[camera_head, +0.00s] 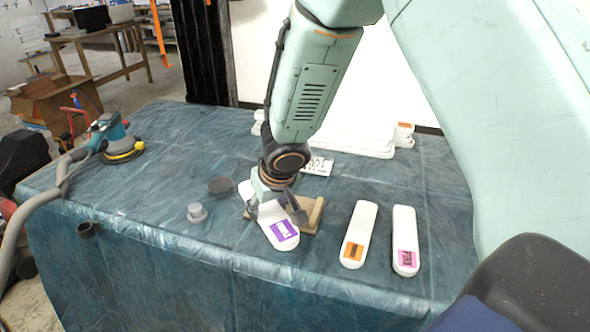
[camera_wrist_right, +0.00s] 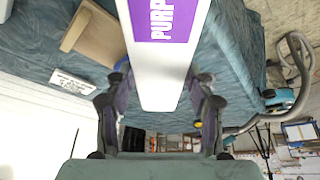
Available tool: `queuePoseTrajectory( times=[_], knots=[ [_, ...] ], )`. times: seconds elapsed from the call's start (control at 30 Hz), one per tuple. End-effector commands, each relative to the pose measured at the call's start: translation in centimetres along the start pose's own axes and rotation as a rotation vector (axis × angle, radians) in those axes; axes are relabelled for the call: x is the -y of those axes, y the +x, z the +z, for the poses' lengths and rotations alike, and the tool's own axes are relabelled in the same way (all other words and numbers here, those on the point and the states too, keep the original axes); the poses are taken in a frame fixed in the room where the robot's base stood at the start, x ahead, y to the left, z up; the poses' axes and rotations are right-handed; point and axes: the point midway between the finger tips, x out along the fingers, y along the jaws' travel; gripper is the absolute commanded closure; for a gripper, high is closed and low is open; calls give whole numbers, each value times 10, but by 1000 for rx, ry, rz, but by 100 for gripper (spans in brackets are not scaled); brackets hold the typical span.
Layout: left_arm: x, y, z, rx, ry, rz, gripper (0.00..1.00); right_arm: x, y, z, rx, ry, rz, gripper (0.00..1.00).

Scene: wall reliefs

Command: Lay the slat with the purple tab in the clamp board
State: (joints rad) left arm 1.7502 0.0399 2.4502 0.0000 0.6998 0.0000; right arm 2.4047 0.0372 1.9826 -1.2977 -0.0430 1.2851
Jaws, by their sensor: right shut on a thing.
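The white slat with the purple tab (camera_head: 270,214) is held by my right gripper (camera_head: 276,203) near the middle of the blue-covered table. Its purple tab (camera_head: 284,230) faces up at the near end. In the right wrist view the slat (camera_wrist_right: 160,75) runs between the two fingers of the gripper (camera_wrist_right: 160,92). The wooden clamp board (camera_head: 312,216) is just right of the slat, partly hidden by the slat and gripper; it also shows in the wrist view (camera_wrist_right: 95,38). I cannot tell whether slat and board touch. My left gripper is not in view.
Slats with an orange tab (camera_head: 359,228) and a pink tab (camera_head: 404,232) lie to the right. A grey knob-like piece (camera_head: 197,213) and a dark disc (camera_head: 221,187) are to the left. A sander (camera_head: 108,137) stands far left. White stacked pieces (camera_head: 362,142) lie behind.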

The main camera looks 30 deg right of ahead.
Motion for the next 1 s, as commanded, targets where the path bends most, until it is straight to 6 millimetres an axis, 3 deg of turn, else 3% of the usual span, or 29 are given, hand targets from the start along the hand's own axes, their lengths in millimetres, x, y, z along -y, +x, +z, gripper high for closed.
queuePoseTrajectory(
  times=[0.03, 0.2, 0.4, 0.57, 1.0],
  knots=[
    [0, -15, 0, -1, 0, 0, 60, -15, 2, -14, 14, 111, 37, 82],
    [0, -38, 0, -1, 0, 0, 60, -66, 21, -43, 17, 452, 177, 82],
    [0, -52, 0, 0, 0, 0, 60, -105, 33, -51, 21, 709, 287, 82],
    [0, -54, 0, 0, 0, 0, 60, -115, 37, -52, 21, 777, 316, 82],
    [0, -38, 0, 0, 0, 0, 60, -112, 64, -40, 21, 773, 315, 82]
  ],
)
